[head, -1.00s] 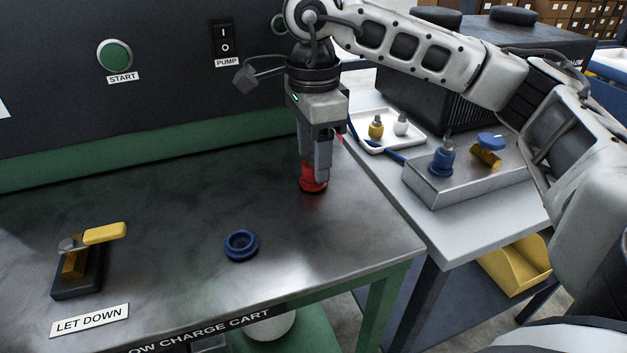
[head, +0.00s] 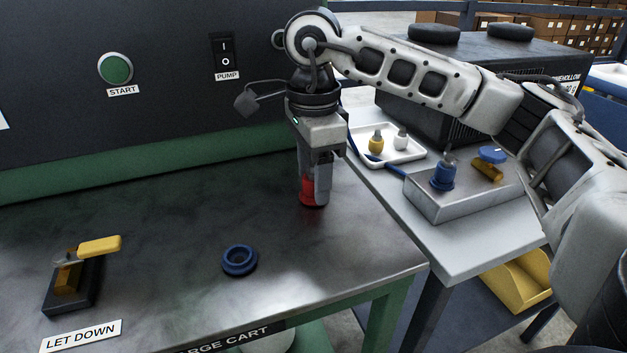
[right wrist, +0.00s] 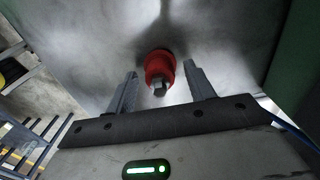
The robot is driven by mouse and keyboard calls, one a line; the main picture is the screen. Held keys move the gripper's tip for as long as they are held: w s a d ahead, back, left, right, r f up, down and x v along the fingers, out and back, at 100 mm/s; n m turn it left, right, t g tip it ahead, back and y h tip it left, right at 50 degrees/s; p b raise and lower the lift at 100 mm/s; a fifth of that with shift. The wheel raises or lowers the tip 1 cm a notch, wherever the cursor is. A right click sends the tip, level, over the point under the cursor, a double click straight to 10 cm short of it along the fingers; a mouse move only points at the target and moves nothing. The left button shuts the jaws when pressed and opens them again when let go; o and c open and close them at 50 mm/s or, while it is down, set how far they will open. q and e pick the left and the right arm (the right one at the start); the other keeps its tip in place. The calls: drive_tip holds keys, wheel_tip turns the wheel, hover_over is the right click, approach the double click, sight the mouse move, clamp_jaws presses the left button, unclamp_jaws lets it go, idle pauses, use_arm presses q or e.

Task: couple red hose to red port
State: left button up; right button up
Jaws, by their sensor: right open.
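A red hose fitting (head: 307,188) with a silver hex end stands on the cart's metal top in the head view. In the right wrist view the same red fitting (right wrist: 160,66) shows between my fingers with its hex end towards the camera. My right gripper (head: 313,193) points down at it, with fingers open on either side and visible gaps in the wrist view. The red port cannot be told apart from the fitting, and whether they are joined is not clear. My left gripper is in neither view.
A blue ring port (head: 240,260) and a yellow-handled valve (head: 80,265) sit on the cart top. A side table at right bears a white tray (head: 415,157) with yellow and white fittings, and a metal box (head: 440,207) with a blue fitting. The cart's dark panel stands behind.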

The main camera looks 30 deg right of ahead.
sight(313, 166)
idle(0.3)
drive_tip(key=shift+c, duration=0.3)
clamp_jaws()
drive_tip(key=shift+r+p, duration=0.6)
drive_tip(key=shift+r, duration=0.3)
drive_tip(key=shift+r+p, duration=1.65)
drive_tip(key=shift+r, duration=0.55)
